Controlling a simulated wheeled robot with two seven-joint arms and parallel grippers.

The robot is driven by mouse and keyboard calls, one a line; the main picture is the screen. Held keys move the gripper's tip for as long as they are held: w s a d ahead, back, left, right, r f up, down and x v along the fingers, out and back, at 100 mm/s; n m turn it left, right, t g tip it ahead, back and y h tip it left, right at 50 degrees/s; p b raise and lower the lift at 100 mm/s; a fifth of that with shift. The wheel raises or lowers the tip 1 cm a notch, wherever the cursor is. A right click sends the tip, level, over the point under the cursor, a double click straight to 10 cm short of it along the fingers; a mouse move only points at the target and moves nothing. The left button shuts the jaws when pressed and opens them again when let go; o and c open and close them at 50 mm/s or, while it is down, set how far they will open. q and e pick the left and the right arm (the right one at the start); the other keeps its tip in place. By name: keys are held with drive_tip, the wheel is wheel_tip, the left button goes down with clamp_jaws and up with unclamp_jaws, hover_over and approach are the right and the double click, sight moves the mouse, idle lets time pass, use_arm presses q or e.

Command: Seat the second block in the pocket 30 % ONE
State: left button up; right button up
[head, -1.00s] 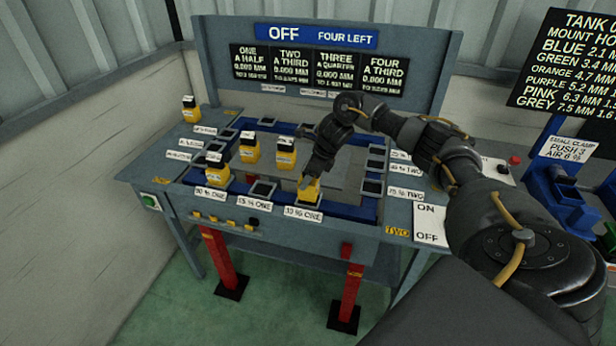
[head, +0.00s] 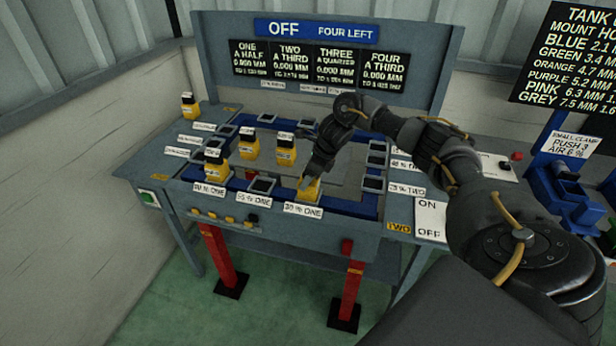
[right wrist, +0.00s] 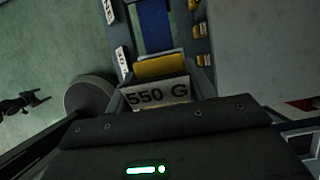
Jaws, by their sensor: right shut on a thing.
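My right gripper (head: 307,180) is shut on a yellow block (head: 309,193) at the front of the bench, just behind the "30 % ONE" label (head: 303,210). The block looks upright and at the pocket there. The pocket is mostly hidden by block and gripper, so I cannot tell whether the block sits fully down. In the right wrist view the held block (right wrist: 160,68) shows a yellow part and a pale face reading "550 G". Another yellow block (head: 215,172) stands at the front left pocket. My left gripper is not in view.
The middle front pocket (head: 261,186) looks empty. Two yellow blocks with dark tops (head: 249,149) (head: 286,155) stand on the bench's middle, and another block (head: 189,108) at its far left. The sign panel (head: 320,65) rises behind, reading "OFF" and "FOUR LEFT".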

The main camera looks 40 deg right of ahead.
sight(316, 181)
drive_tip(key=shift+f, duration=0.1)
drive_tip(key=o, duration=1.4)
drive_tip(key=shift+o, duration=0.4)
drive_tip(key=shift+f, duration=0.1)
drive_tip(key=b+v, duration=0.1)
drive_tip(key=v, duration=0.5)
drive_tip(key=shift+b, duration=0.35)
drive_tip(key=v, duration=0.5)
drive_tip(key=shift+p, duration=0.4)
